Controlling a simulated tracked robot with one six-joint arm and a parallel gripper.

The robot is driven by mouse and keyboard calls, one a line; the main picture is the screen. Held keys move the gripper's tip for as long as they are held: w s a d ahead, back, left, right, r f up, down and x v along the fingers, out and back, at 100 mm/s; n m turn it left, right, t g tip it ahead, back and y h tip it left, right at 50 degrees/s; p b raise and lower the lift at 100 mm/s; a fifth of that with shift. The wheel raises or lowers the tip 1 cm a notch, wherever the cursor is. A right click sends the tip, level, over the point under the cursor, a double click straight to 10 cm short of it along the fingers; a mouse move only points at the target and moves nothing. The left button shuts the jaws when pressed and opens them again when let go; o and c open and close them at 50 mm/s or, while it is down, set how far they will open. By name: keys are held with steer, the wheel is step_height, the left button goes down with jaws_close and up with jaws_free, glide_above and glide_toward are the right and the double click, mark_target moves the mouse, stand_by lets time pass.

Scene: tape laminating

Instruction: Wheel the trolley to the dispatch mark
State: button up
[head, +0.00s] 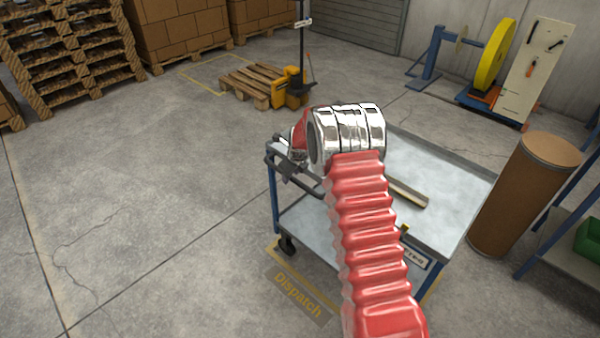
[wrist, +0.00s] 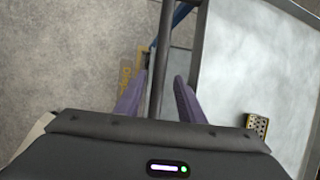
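The trolley (head: 455,185) has blue legs, a grey top tray and a lower shelf. Its dark push handle (head: 312,187) is on the left side; the handle bar also shows in the wrist view (wrist: 161,55). My gripper (head: 287,170) is at the handle. In the wrist view its purple fingers (wrist: 160,80) stand apart on either side of the bar, with narrow gaps visible. The dispatch mark (head: 298,294) has a yellow outline on the floor, partly hidden beneath the trolley. A caster stands near its left corner.
A brown drum (head: 520,195) stands close to the trolley's right, with a blue shelf beside it. A yellow pallet truck (head: 290,88) with a wooden pallet (head: 248,84) is behind. Open concrete floor lies to the left.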

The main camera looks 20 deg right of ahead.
steer(key=shift+s, duration=0.1)
steer(key=v, duration=1.3)
steer(key=shift+r, duration=0.3)
